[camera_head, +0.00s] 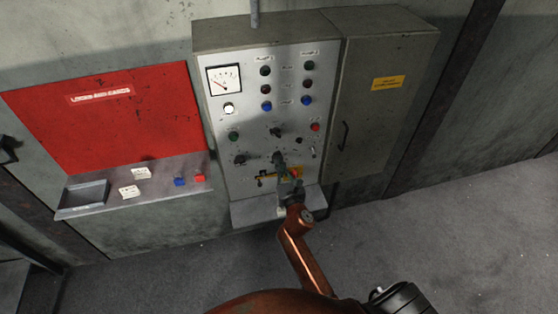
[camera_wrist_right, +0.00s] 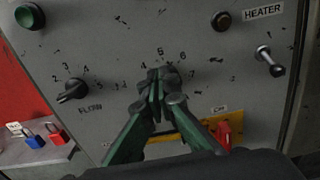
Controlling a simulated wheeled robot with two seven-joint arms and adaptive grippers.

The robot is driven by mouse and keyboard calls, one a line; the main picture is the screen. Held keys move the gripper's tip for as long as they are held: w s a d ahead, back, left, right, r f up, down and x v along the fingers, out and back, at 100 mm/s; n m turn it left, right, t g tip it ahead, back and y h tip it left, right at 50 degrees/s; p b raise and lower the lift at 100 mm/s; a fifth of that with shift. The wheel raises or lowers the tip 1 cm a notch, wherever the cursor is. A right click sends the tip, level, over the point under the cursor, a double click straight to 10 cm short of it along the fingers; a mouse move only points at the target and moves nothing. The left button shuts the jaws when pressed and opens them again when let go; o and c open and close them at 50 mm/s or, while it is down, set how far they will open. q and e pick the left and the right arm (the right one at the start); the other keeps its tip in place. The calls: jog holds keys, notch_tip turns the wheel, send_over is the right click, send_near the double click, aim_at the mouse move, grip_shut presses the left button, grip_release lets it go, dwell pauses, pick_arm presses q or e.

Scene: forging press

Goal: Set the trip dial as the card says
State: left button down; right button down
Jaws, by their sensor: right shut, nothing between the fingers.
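My right gripper (camera_head: 279,163) is at the lower middle of the grey control panel (camera_head: 220,120). In the right wrist view its green fingers (camera_wrist_right: 160,88) are shut and empty, with the tips at or just in front of a dark dial knob (camera_wrist_right: 168,72). Numbers from about 4 to 7 show around this knob; the fingers hide its label and most of it, so its pointer setting cannot be read. I cannot tell whether they touch it. Two white cards (camera_head: 141,173) (camera_head: 130,192) lie on the left shelf, too small to read. My left gripper is out of view.
A dial marked FLOW (camera_wrist_right: 72,90) sits left of the fingers. A HEATER toggle (camera_wrist_right: 270,60) is on the right. A yellow bar with a red part (camera_wrist_right: 222,132) is just below. Blue (camera_head: 180,181) and red (camera_head: 200,178) padlocks lie on the shelf. A grey cabinet (camera_head: 380,110) adjoins the panel.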

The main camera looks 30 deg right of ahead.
jog(key=v, duration=0.6)
jog(key=shift+p, duration=0.35)
jog(key=shift+s, duration=0.1)
jog(key=s+f+m+g+y+b, duration=0.1)
jog(key=s+f+m+g, duration=0.15)
jog(key=f, duration=0.95)
jog(key=s+a+f+m+g+b, duration=0.15)
jog(key=f+m, duration=0.25)
jog(key=f, duration=0.7)
jog(key=s+f+m+g+y+b, duration=0.15)
jog(key=f+m, duration=0.25)
jog(key=f, duration=0.8)
jog(key=s+f+m+g+b, duration=0.15)
jog(key=s+f+m, duration=0.25)
jog(key=s+f, duration=0.45)
jog(key=s+f+m+g, duration=0.3)
jog(key=s+f, duration=0.2)
jog(key=f, duration=0.6)
jog(key=s+f+m+g+b, duration=0.1)
jog(key=s+f+m+g, duration=0.1)
jog(key=s+f+m, duration=0.2)
jog(key=s+d+f+m+g+y+b, duration=0.1)
jog(key=s+f+m, duration=0.4)
jog(key=s, duration=1.4)
jog(key=s+f+m+g+b, duration=0.2)
jog(key=s+f+m, duration=0.3)
jog(key=s+f, duration=0.6)
jog(key=shift+s+d+f+g, duration=0.3)
jog(key=shift+s+f+g, duration=0.05)
jog(key=shift+s+g, duration=0.4)
